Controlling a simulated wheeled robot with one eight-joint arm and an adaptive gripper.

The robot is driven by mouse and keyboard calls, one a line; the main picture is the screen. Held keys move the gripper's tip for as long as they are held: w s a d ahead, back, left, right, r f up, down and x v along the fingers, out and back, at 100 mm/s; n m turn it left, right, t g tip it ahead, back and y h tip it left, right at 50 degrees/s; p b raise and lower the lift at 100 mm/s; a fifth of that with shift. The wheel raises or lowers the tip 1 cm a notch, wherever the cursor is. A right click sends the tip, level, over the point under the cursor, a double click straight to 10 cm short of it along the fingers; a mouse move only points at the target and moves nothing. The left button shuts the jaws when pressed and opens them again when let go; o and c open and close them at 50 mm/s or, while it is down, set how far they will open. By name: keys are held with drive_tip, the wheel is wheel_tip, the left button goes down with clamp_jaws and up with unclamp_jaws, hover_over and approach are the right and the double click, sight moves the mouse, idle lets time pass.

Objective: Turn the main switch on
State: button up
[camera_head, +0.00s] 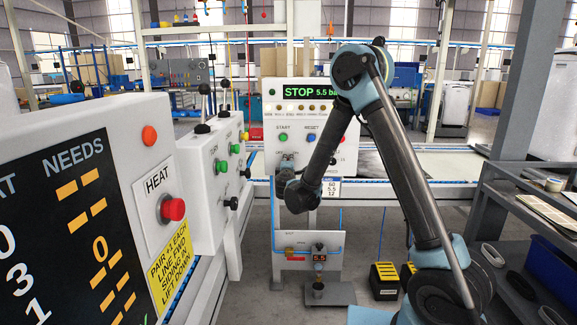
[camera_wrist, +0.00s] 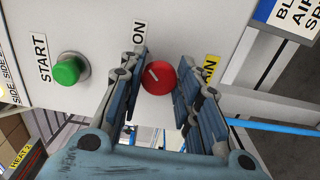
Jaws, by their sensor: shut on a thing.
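The main switch, a red round knob (camera_wrist: 161,82) with a short white mark, sits on the white panel in the wrist view. An ON label (camera_wrist: 138,33) is beside it, and a yellow label (camera_wrist: 210,66) is on its other side. The knob's white mark slants toward the upper left in that view. My gripper (camera_wrist: 164,72) has one finger on each side of the knob and is shut on it. In the head view my gripper (camera_head: 287,172) is at the lower left of the panel front (camera_head: 300,152), and the knob is hidden there.
A green START button (camera_wrist: 68,70) is close beside my fingers. The panel display (camera_head: 311,92) reads STOP and 5.5 bar. At the left, a white box with levers (camera_head: 212,170) and a red HEAT button (camera_head: 173,209) stand near my arm. A dark shelf (camera_head: 520,205) is at the right.

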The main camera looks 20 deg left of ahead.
drive_tip(key=shift+d+f, duration=0.1)
drive_tip(key=shift+d, duration=0.05)
drive_tip(key=o, duration=1)
drive_tip(key=shift+o, duration=0.2)
drive_tip(key=v, duration=1.2)
drive_tip(key=shift+f, duration=0.1)
